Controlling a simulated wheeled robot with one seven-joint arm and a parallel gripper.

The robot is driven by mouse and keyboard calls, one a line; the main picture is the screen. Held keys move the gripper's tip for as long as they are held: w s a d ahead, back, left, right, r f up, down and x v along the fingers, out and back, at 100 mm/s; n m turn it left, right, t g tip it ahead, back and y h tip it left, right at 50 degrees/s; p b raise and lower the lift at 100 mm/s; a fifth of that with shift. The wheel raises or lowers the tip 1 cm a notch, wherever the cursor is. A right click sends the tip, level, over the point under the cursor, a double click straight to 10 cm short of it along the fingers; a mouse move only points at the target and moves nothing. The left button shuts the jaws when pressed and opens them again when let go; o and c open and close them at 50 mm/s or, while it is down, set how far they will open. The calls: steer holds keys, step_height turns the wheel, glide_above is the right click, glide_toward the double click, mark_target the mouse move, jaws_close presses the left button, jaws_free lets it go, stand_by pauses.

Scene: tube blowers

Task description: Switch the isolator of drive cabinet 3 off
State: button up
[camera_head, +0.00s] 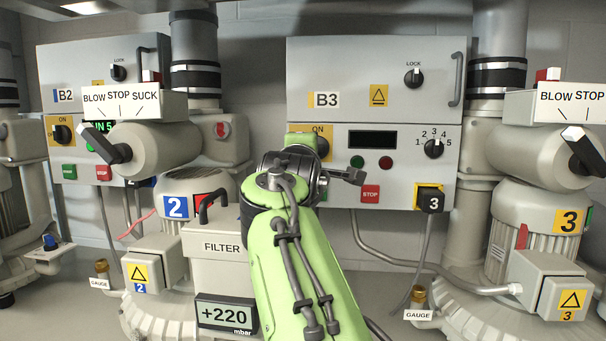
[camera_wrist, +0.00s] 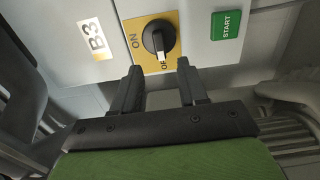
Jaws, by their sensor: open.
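Drive cabinet B3 (camera_head: 345,75) stands in the middle of the head view. Its isolator is a black knob (camera_wrist: 158,38) on a yellow plate (camera_wrist: 181,23), left of the green START button (camera_wrist: 226,25) in the wrist view. The knob's white-tipped end points down in that view, towards lettering starting with "O", partly cut off; ON is at the plate's left. My gripper (camera_wrist: 156,75) is open and empty, fingertips just below the knob, apparently not touching it. In the head view my arm hides most of the isolator; part of the plate (camera_head: 319,129) shows.
The filter box (camera_head: 216,245) stands left of my arm. Blowers 2 (camera_head: 176,207) and 3 (camera_head: 568,221) flank the cabinet.

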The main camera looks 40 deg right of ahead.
steer(key=b+v, duration=0.1)
steer(key=v, duration=0.8)
steer(key=shift+a+f, duration=0.1)
